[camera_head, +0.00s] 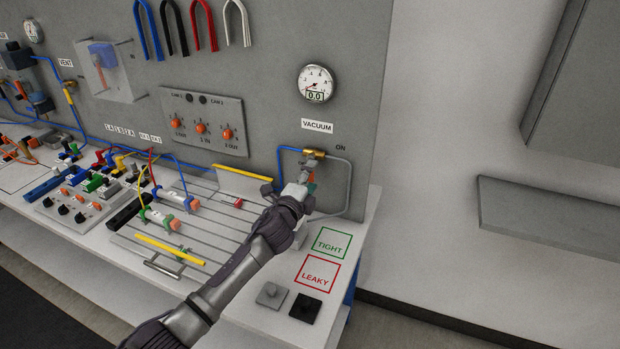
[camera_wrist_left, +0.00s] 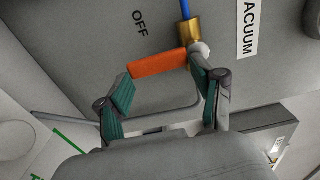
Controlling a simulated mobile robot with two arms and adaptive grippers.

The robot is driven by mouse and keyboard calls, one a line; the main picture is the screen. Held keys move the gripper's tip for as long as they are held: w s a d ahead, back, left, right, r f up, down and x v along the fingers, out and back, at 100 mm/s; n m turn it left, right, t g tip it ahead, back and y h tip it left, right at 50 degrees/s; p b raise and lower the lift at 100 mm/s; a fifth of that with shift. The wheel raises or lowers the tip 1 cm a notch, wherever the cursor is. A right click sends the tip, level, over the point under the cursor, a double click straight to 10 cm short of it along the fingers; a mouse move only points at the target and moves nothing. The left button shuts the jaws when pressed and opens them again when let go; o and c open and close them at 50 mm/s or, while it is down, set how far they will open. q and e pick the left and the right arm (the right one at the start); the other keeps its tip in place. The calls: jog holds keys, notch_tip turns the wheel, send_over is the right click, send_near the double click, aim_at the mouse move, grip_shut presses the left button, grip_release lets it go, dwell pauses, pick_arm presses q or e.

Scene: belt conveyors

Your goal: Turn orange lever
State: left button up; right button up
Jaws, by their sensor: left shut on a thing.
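The orange lever (camera_wrist_left: 158,63) sits on a brass valve (camera_wrist_left: 181,29) on the grey panel. In the wrist view it lies slightly tilted across the picture, below the word OFF. My left gripper (camera_wrist_left: 166,82) is shut on the lever, with green-padded fingers at its two ends. In the head view the brass valve (camera_head: 313,154) is under the VACUUM label, and my left gripper (camera_head: 306,176) is just below it, hiding most of the lever. My right gripper is not in view.
A round gauge (camera_head: 316,83) reading 0.0 is above the valve. Blue and grey tubes run from the valve. The white bench (camera_head: 262,318) below carries TIGHT and LEAKY squares and two small blocks. Coloured fittings stand to the left. A grey shelf (camera_head: 550,222) is at right.

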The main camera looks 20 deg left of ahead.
pick_arm(q)
jog(key=o, duration=1.4)
jog(key=shift+w+a+r, duration=0.1)
jog(key=shift+w+r, duration=0.05)
jog(key=shift+r, duration=0.3)
jog(key=shift+o, duration=1.4)
jog(key=shift+w+f, duration=0.2)
jog(key=shift+f, duration=0.15)
jog(key=shift+s+f, duration=0.1)
jog(key=shift+s, duration=0.55)
jog(key=s, duration=1)
jog(key=shift+s+a, duration=0.15)
jog(key=shift+s, duration=0.25)
